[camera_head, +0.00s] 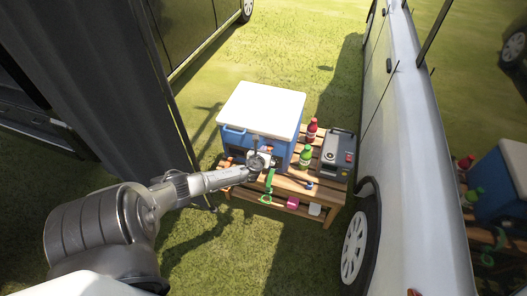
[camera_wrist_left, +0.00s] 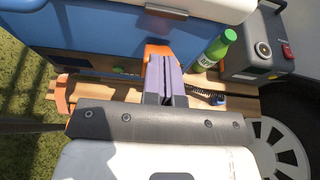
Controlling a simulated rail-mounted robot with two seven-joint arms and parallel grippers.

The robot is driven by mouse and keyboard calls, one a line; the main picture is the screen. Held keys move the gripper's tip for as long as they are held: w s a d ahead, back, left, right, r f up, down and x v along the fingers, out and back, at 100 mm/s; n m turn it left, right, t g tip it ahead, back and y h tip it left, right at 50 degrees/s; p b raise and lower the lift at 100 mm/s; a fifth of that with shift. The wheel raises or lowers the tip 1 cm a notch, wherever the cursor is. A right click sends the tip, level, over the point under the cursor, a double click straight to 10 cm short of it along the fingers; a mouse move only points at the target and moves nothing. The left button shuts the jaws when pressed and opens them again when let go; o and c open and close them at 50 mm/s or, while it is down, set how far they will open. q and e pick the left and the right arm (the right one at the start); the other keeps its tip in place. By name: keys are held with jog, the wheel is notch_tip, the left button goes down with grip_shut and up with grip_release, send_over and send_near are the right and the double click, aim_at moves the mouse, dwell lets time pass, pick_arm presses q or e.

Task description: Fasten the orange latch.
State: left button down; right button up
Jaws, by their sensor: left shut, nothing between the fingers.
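The blue cooler (camera_head: 232,138) with a white lid (camera_head: 262,108) stands on a slatted wooden table. It also shows in the left wrist view (camera_wrist_left: 95,35). The orange latch (camera_wrist_left: 155,49) is on the cooler's front, partly hidden behind my fingers; I cannot tell whether it touches them or how it is set. My left gripper (camera_head: 257,150) is at the cooler's front. In the left wrist view its purple-padded fingers (camera_wrist_left: 165,62) are shut and empty, pointing at the latch. My right gripper is in neither view.
A red bottle (camera_head: 311,131) and a green bottle (camera_head: 305,155) stand right of the cooler, beside a grey box (camera_head: 339,150). A green strap-like item (camera_head: 269,181) lies at the table's front. A white vehicle (camera_head: 402,130) stands close on the right. Grass surrounds the table.

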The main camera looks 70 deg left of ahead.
pick_arm(q)
jog(key=s+d+f+p, duration=0.1)
jog(key=s+d+f, duration=0.1)
jog(key=s+d, duration=0.6)
jog(key=shift+s+d+f+p, duration=0.25)
jog(key=shift+d+f+p, duration=0.15)
jog(key=shift+d, duration=0.4)
